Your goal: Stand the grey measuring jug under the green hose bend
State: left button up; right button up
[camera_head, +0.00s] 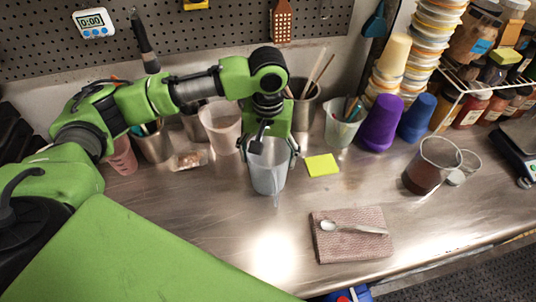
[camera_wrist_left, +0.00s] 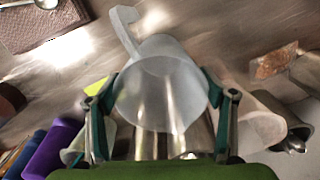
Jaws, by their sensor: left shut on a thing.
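The grey measuring jug (camera_head: 268,178) is translucent and looks upright at the middle of the metal bench, its handle toward the front. My left gripper (camera_head: 269,156) comes down over it from behind and is shut on it, one finger on each side. In the left wrist view the jug (camera_wrist_left: 160,85) sits between the fingers of the left gripper (camera_wrist_left: 160,98), its round mouth facing the camera. I cannot tell whether its base touches the bench. I cannot make out a green hose bend in either view. My right gripper is not in view.
A yellow note (camera_head: 322,165) lies just right of the jug. A folded cloth (camera_head: 350,246) with a spoon (camera_head: 355,228) lies front right. Cups and tool pots line the back, including a purple cup (camera_head: 381,123). A beaker of dark liquid (camera_head: 428,168) stands right. The front middle is clear.

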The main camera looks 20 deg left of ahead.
pick_arm(q)
jog(key=o, duration=1.5)
jog(key=shift+f, duration=0.1)
